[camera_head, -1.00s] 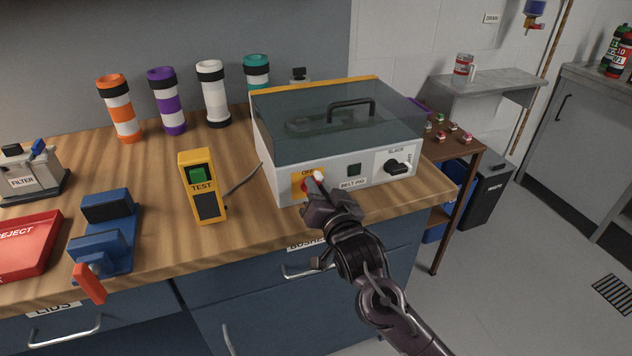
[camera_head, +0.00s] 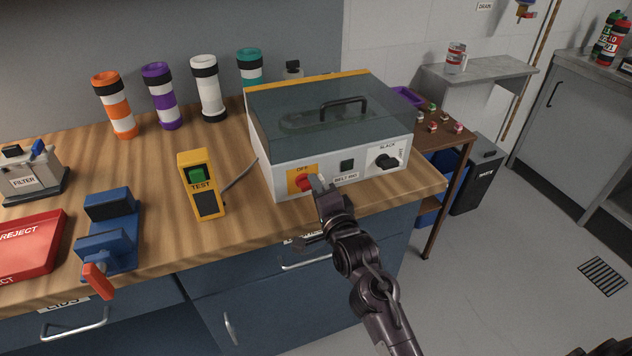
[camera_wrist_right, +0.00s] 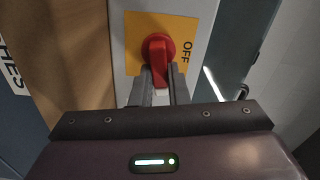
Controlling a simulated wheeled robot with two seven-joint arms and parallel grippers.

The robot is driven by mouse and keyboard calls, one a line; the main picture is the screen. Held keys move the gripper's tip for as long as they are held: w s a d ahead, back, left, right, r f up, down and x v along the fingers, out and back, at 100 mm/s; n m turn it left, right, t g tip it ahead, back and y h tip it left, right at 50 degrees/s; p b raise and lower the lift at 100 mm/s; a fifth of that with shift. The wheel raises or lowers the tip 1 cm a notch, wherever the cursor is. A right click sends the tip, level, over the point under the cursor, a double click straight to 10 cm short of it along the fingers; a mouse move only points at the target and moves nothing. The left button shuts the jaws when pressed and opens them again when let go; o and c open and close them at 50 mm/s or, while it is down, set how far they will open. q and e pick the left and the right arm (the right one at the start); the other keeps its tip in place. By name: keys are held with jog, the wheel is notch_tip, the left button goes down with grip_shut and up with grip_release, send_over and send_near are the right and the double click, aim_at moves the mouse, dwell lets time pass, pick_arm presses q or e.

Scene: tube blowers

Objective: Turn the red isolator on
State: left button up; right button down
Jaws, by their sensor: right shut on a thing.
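The red isolator (camera_head: 304,184) is a rotary knob on a yellow plate marked OFF, on the front left of a grey machine (camera_head: 232,174) with a clear lid. In the right wrist view the red isolator (camera_wrist_right: 158,50) lies between the fingertips of my right gripper (camera_wrist_right: 160,78), its handle lined up with the fingers. My right gripper (camera_head: 321,186) also shows in the head view, at the machine's front, shut on the knob. The fingers hide part of the handle. My left gripper is not in view.
A black knob (camera_head: 386,161) and a small dark button (camera_head: 347,166) sit to the right on the same panel. A yellow TEST box (camera_head: 201,185), a blue clamp (camera_head: 108,230) with orange handle and a red REJECT tray (camera_head: 30,245) stand left. Several striped tubes line the back.

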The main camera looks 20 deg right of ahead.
jog(key=shift+f+m+p, duration=0.15)
jog(key=shift+m+p, duration=0.2)
jog(key=shift+m, duration=0.75)
jog(key=c, duration=1.4)
grip_release()
jog(key=shift+f, duration=0.1)
jog(key=shift+s, duration=0.3)
jog(key=s+b, duration=0.1)
jog(key=s, duration=0.6)
jog(key=shift+d, duration=0.2)
